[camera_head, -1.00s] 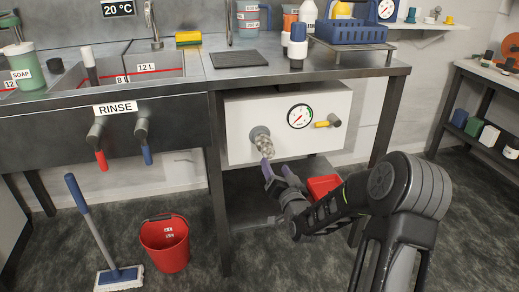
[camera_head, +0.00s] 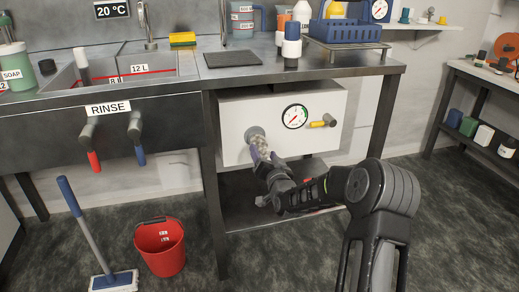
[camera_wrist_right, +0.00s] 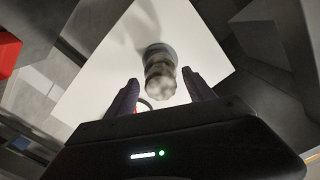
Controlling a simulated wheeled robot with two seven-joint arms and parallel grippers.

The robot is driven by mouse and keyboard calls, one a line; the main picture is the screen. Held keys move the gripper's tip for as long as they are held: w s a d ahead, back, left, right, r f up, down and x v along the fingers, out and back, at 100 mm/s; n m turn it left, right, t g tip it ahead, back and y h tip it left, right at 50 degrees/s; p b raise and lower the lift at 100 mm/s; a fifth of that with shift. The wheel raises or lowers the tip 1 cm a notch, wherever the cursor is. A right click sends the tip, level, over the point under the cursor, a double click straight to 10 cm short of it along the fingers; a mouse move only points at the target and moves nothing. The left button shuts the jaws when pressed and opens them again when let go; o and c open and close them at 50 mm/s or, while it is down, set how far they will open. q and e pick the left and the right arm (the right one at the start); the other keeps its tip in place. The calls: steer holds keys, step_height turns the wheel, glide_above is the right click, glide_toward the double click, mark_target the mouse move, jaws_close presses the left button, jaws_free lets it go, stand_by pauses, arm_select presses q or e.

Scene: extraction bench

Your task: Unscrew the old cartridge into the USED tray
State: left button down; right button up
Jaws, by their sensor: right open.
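The old cartridge (camera_head: 262,148) is a mottled grey-beige cylinder sticking out of a round grey fitting (camera_head: 254,134) on the white panel. It also shows in the right wrist view (camera_wrist_right: 160,80), pointing toward my gripper. My right gripper (camera_head: 263,160) is open at the cartridge's outer end. In the right wrist view its two fingers (camera_wrist_right: 161,92) stand either side of that end, with a gap visible. A red container under the bench is mostly hidden behind my right arm, and no USED label is readable. My left gripper is out of view.
A pressure gauge (camera_head: 295,117) and a yellow-handled valve (camera_head: 322,124) are on the white panel (camera_head: 235,110), right of the cartridge. The bench leg (camera_head: 213,195) stands left of my gripper. A red bucket (camera_head: 163,250) and a mop (camera_head: 85,225) are at the left.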

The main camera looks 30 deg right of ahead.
steer(key=shift+w, duration=0.25)
steer(key=shift+d+f+m+b, duration=0.15)
steer(key=shift+m+b, duration=0.65)
steer(key=shift+m, duration=0.4)
steer(key=m+b, duration=0.1)
steer(key=m, duration=0.2)
steer(key=shift+m+b, duration=0.3)
steer(key=shift+m, duration=0.1)
steer(key=m+b, duration=0.1)
steer(key=m, duration=0.4)
steer(key=shift+m+b, duration=0.4)
steer(key=m, duration=0.3)
steer(key=shift+r, duration=0.2)
steer(key=shift+c, duration=0.5)
jaws_close()
